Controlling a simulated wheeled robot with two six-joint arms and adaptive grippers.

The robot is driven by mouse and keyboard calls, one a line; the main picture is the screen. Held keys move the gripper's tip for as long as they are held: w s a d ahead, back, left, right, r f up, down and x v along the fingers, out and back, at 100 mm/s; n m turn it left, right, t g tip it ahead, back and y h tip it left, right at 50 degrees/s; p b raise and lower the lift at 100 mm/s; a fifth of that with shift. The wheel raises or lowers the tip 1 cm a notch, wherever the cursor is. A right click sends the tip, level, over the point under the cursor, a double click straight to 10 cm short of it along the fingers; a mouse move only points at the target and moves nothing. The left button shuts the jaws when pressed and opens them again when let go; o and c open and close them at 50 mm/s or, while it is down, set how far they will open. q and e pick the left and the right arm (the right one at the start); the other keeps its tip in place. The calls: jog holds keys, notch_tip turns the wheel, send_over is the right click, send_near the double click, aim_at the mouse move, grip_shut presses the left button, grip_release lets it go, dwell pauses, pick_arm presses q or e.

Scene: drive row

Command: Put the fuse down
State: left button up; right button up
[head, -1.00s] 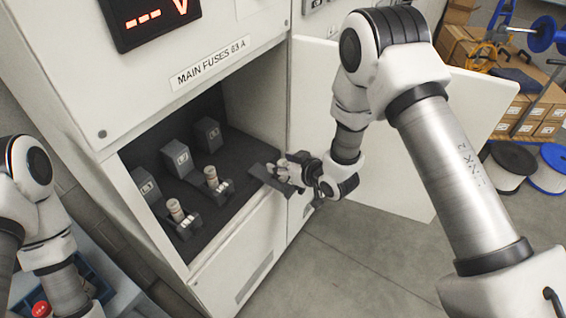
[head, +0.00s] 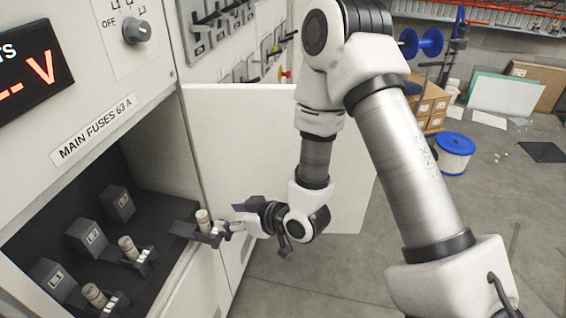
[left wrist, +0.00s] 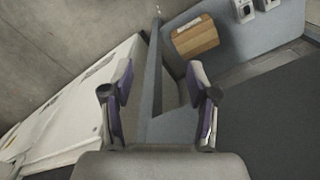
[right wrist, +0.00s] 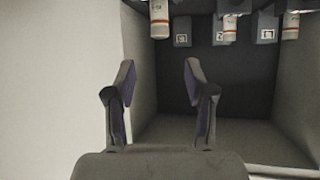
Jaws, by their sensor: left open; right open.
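Two other fuses (head: 128,249) (head: 95,296) stand in holders further left. My left gripper (left wrist: 160,90) is open and empty; its arm is outside the head view.
The cabinet's open white door (head: 260,140) stands behind my right arm. A label plate (head: 95,130) is above the compartment. A brown block (left wrist: 195,36) lies beyond the left gripper.

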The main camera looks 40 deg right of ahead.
jog(key=s+d+f+m+g+h, duration=0.1)
jog(key=s+f+g, duration=0.4)
jog(key=s+f, duration=0.6)
jog(key=s+d+f+m+g+h, duration=0.2)
jog(key=s+f+g, duration=0.4)
jog(key=s+f, duration=0.6)
jog(key=shift+s+d+m+h, duration=0.15)
jog(key=shift+s+m+h, duration=0.75)
jog(key=shift+s, duration=0.35)
jog(key=shift+w, duration=0.1)
